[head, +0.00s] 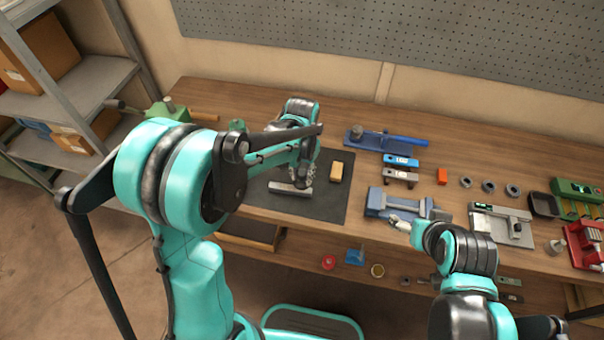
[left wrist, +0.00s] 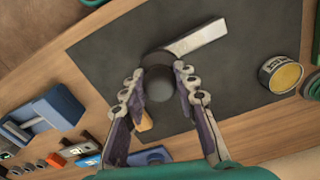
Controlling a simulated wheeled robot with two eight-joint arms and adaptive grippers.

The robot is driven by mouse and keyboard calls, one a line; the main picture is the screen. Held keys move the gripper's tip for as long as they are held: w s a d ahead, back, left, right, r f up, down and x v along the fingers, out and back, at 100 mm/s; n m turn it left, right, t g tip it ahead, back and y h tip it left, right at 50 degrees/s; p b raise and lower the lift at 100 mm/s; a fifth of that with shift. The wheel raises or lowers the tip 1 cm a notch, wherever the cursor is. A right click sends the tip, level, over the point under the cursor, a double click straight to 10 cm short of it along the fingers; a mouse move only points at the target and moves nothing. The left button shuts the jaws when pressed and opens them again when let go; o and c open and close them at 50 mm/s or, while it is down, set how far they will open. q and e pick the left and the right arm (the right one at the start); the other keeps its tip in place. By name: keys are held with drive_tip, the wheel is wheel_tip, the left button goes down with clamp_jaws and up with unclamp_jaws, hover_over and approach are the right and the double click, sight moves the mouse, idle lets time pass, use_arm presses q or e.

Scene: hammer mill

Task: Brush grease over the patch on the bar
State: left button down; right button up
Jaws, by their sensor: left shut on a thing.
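A pale metal bar (head: 290,188) lies on the dark mat (head: 325,205); it also shows in the left wrist view (left wrist: 197,38). My left gripper (head: 304,180) is over the bar's end. In the left wrist view my left gripper (left wrist: 160,88) is shut on a dark, round-ended thing (left wrist: 158,84), seen end-on, which looks like the brush. Its lower end and the patch are hidden. My right gripper (head: 403,222) is near the table's front edge, too small to judge.
A yellow block (head: 336,172) lies on the mat beside the bar. A blue vise-like tool (head: 400,203), a blue-handled tool (head: 385,138) and several small parts lie to the right. A green machine (head: 168,110) stands at the back left. Bare mat shows in front of the yellow block.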

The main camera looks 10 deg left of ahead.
use_arm(q)
drive_tip(key=shift+f+b, duration=0.45)
drive_tip(key=shift+f, duration=0.1)
drive_tip(key=shift+s+a+r, duration=0.1)
drive_tip(key=shift+a, duration=3.65)
drive_tip(key=shift+f+b, duration=0.2)
drive_tip(key=shift+b, duration=0.1)
drive_tip(key=shift+s+d, duration=0.15)
drive_tip(key=shift+d, duration=0.05)
drive_tip(key=shift+w+d+r, duration=0.1)
drive_tip(key=shift+w+d, duration=0.05)
drive_tip(key=shift+d, duration=1.65)
drive_tip(key=shift+w+d+r, duration=0.1)
drive_tip(key=shift+d, duration=1.65)
drive_tip(key=shift+f, duration=0.1)
drive_tip(key=shift+s+a, duration=0.1)
drive_tip(key=shift+a, duration=1.95)
